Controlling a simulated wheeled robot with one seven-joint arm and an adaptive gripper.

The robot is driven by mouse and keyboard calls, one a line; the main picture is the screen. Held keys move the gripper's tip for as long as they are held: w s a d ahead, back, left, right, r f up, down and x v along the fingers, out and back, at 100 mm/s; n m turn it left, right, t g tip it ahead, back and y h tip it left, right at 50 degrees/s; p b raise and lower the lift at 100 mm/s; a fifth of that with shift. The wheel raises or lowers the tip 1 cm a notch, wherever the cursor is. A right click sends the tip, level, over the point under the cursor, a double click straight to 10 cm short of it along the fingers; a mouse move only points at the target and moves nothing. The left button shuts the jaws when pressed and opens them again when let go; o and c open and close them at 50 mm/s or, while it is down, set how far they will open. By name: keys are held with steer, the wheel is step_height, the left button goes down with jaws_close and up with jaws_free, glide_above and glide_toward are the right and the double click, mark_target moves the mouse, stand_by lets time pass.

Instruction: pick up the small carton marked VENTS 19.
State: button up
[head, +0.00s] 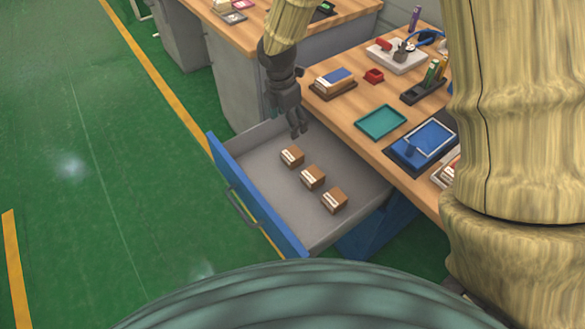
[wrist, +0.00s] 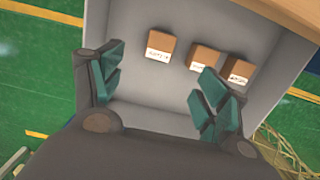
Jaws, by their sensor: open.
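Three small brown cartons with white labels stand in a row in the open drawer. In the head view they are the far carton (head: 292,157), the middle carton (head: 312,178) and the near carton (head: 334,201). The wrist view shows a left carton (wrist: 160,45), a middle carton (wrist: 204,57) and a right carton (wrist: 238,70). Their label print is too small to read, so I cannot tell which is VENTS 19. My gripper (head: 298,130) is open and empty, above the drawer's back end, near the far carton. Its spread fingers (wrist: 160,88) show in the wrist view, apart from the cartons.
The grey drawer (head: 268,190) has a blue front (head: 258,205) and low walls. The wooden worktop (head: 345,112) overhangs on the right, carrying a teal tray (head: 380,122), a blue-framed device (head: 424,143) and a box (head: 335,80). Green floor is clear at left.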

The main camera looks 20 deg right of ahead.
steer(key=b, duration=0.4)
glide_toward(292, 153)
steer(key=shift+f, duration=0.2)
steer(key=shift+w+d+f+b, duration=0.1)
steer(key=shift+d+f+b, duration=0.15)
steer(key=shift+f, duration=1.55)
steer(key=shift+d+f+b, duration=0.15)
steer(key=shift+d+f, duration=0.05)
steer(key=shift+f, duration=1.55)
steer(key=shift+w+d+f+b, duration=0.1)
steer(key=shift+d+f+b, duration=0.15)
steer(key=shift+f, duration=1.55)
steer(key=shift+s, duration=0.1)
steer(key=c, duration=1.2)
